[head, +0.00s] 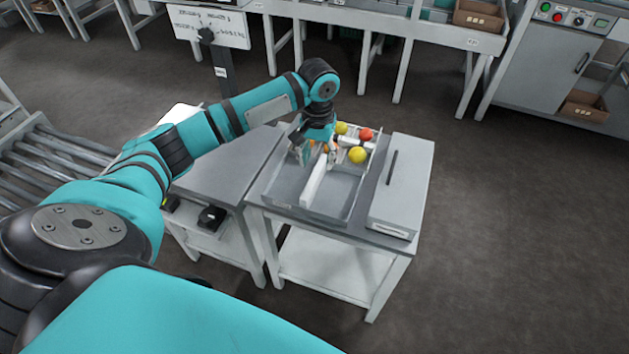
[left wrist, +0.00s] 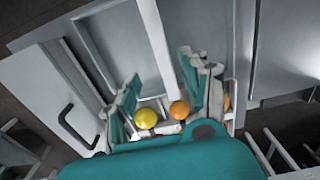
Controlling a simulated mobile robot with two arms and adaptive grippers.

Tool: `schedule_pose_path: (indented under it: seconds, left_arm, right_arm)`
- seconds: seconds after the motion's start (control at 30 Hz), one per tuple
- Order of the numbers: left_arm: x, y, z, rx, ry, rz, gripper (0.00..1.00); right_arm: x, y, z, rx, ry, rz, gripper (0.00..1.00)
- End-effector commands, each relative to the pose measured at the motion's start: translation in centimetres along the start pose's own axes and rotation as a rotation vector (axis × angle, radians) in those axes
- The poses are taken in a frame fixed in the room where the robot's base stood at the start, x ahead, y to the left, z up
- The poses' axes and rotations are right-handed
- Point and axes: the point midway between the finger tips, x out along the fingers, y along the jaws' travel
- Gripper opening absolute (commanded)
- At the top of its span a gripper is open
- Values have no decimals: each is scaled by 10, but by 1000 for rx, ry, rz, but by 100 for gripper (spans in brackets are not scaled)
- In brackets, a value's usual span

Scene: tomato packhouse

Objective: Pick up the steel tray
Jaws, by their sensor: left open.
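The steel tray (head: 285,185) is a shallow grey tray on a small table. A pale bar (head: 314,183) lies lengthwise in it, and tomatoes sit at its far end: yellow (head: 357,155), yellow-green (head: 341,128) and red (head: 366,134). My left gripper (head: 315,152) reaches down over the tray's far part, fingers apart. In the left wrist view the open fingers (left wrist: 162,90) stand either side of the bar, with a yellow tomato (left wrist: 145,118) and an orange one (left wrist: 180,109) near them. Whether the fingers touch anything is unclear. My right gripper is not in view.
A flat pale box with a dark handle (head: 405,185) stands right of the tray on the same table (head: 375,238). A grey-topped table (head: 235,172) adjoins at left, beside a roller conveyor (head: 55,165). Benches line the back. The floor at right is clear.

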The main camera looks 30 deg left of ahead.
Motion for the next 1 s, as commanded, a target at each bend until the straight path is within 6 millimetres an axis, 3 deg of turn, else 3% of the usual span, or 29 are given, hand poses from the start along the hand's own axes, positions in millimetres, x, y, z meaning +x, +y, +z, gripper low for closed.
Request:
schedule_pose_path:
  seconds: [0.27, 0.53, 0.83, 1.0]
  left_arm:
    - [22, -2, 2, 1, -2, -2, 46]
    - [60, -5, 7, 0, -1, 0, 46]
    - [66, -6, 6, 1, 2, 0, 46]
    - [65, -5, 6, 1, 2, 0, 27]
  right_arm:
    - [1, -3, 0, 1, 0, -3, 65]
    - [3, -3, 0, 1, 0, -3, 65]
    - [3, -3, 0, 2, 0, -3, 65]
    - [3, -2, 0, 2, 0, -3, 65]
